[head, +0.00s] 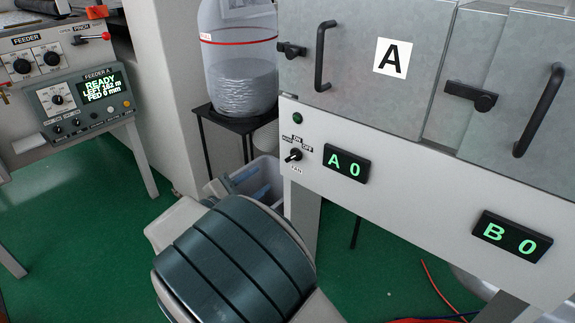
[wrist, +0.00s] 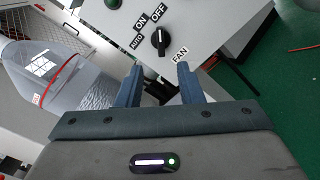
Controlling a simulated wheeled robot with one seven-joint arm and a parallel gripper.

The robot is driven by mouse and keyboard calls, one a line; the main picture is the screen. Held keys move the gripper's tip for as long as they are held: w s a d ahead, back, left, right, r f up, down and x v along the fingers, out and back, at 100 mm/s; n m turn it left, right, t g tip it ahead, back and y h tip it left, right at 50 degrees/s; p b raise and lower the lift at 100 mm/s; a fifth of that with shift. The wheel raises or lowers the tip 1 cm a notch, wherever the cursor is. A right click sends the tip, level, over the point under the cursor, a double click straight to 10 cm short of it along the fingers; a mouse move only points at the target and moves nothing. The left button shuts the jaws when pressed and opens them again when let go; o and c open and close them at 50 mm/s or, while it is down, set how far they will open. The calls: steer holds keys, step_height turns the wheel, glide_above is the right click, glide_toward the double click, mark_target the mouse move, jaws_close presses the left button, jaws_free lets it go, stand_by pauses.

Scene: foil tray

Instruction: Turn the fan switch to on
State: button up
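The fan switch (head: 293,155) is a small black rotary knob on the white panel below door A, with AUTO, ON and OFF labels around it and a FAN label below. In the wrist view the knob (wrist: 160,42) has a pale pointer mark that appears to point toward OFF. My gripper (wrist: 159,75) is open and empty, its two blue-grey fingers apart. In the picture the knob lies just above the gap between the fingertips, which do not appear to touch it. The fingers are not visible in the head view.
A green lamp (head: 297,118) sits above the switch, and display A 0 (head: 346,163) is right of it. Door A's handle (head: 325,56) sticks out above. A clear vessel (head: 238,62) on a black stand (head: 218,117) is to the left. Display B 0 (head: 511,237) is farther right.

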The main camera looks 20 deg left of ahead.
mark_target(291, 158)
steer(key=b+x, duration=0.1)
steer(key=x, duration=1)
steer(key=shift+w+b, duration=0.1)
steer(key=shift+b, duration=0.3)
jaws_close()
